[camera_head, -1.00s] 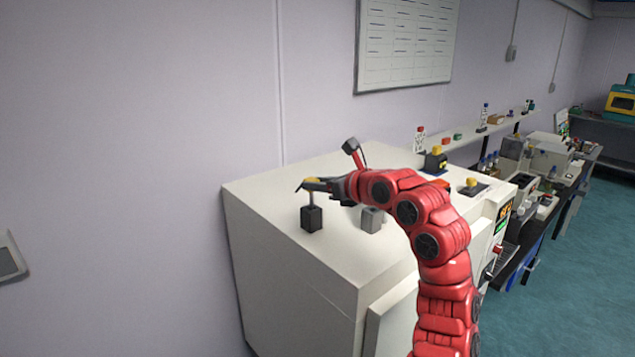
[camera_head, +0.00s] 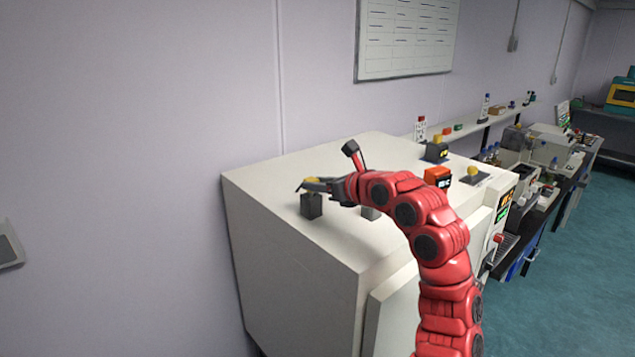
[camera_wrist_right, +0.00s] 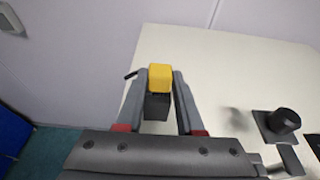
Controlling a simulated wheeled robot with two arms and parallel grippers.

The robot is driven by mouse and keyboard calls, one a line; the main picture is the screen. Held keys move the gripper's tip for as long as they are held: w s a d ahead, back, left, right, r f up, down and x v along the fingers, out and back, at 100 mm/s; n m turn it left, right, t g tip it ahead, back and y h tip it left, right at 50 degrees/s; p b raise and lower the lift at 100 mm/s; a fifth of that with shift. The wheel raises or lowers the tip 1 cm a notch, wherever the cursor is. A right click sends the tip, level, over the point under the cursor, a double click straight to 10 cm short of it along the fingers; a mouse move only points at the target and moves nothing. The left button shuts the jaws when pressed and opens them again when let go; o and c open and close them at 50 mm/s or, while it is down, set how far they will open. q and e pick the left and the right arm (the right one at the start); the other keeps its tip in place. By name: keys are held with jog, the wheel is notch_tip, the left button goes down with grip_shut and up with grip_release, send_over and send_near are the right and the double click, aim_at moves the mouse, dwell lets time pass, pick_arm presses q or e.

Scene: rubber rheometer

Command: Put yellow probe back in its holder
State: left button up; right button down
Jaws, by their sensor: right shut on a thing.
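The yellow probe (camera_head: 313,181) is between the fingers of my right gripper (camera_head: 318,185), which is shut on it. In the right wrist view the probe's yellow block (camera_wrist_right: 160,77) shows between the two fingertips (camera_wrist_right: 162,84). The black holder (camera_head: 311,207) stands on the white machine's top, directly below the probe. The holder also shows below the yellow block in the right wrist view (camera_wrist_right: 156,106). The probe's shaft is no longer visible between the yellow block and the holder. Whether the probe is fully seated I cannot tell. My left gripper is not in view.
The white machine's top (camera_head: 270,180) has a grey block (camera_head: 370,213) right of the holder, partly behind my arm. A red-and-black block (camera_head: 437,177) and a yellow-topped part (camera_head: 473,173) sit farther right. A wall shelf (camera_head: 480,127) and a lab bench lie beyond.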

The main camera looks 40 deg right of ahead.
jog(key=shift+f, duration=0.65)
jog(key=shift+c, duration=2.3)
grip_release()
jog(key=shift+r, duration=0.1)
notch_tip(320, 180, up, 5)
jog(key=shift+f+p, duration=0.1)
jog(key=shift+p, duration=1.05)
